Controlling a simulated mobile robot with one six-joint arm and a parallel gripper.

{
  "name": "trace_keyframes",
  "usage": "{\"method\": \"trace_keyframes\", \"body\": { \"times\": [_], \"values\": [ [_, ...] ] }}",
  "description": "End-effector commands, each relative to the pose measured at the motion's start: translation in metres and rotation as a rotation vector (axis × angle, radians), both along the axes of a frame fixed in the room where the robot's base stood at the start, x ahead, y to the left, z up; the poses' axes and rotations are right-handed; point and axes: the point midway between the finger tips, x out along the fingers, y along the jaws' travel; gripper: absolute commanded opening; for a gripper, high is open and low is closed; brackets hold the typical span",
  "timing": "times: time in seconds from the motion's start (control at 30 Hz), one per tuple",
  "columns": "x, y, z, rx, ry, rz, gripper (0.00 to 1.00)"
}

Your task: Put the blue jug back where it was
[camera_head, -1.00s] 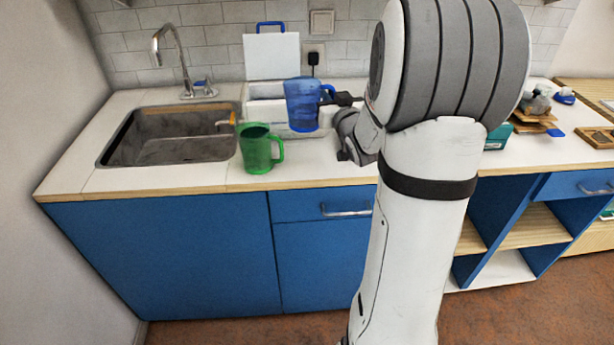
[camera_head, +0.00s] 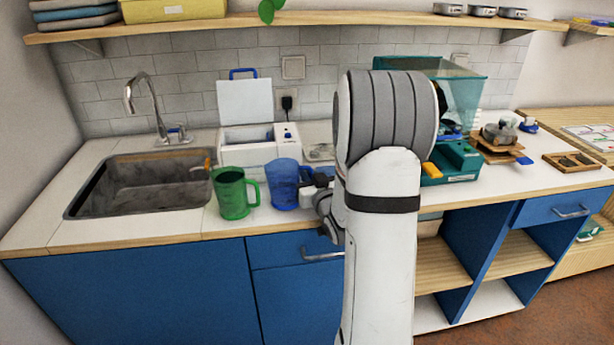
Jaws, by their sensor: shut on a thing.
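The blue jug (camera_head: 284,186) is upright at the front of the white counter, just right of the green jug (camera_head: 231,196). My gripper (camera_head: 308,180) reaches it from the right and is shut on its handle side. My arm and the jug hide part of the fingers. The blue jug's base is at or very near the counter top; I cannot tell whether it touches. The green jug stands on the counter by the sink's right edge, its handle towards the blue jug.
A sink (camera_head: 140,184) with a tap (camera_head: 150,105) is at the left. A white box with a raised lid (camera_head: 245,104) stands behind the jugs. A teal machine (camera_head: 452,163) is right of my arm. A shelf (camera_head: 330,20) runs above. Bare counter shows before the jugs.

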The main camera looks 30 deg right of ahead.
Motion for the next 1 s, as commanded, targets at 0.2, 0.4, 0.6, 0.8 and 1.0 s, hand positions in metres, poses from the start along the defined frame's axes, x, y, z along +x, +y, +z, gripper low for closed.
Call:
{"method": "trace_keyframes", "body": {
  "times": [0.2,0.4,0.6,0.8,1.0],
  "values": [
    [0.0,0.0,-0.002,0.0,-0.002,0.0,0.0],
    [0.0,0.001,-0.002,0.0,0.0,0.001,0.21],
    [0.0,0.001,-0.002,0.0,0.0,0.001,0.31],
    [0.0,0.001,0.0,0.001,0.0,0.002,0.31],
    [-0.022,0.002,0.0,0.001,0.0,-0.001,0.31]
  ]
}}
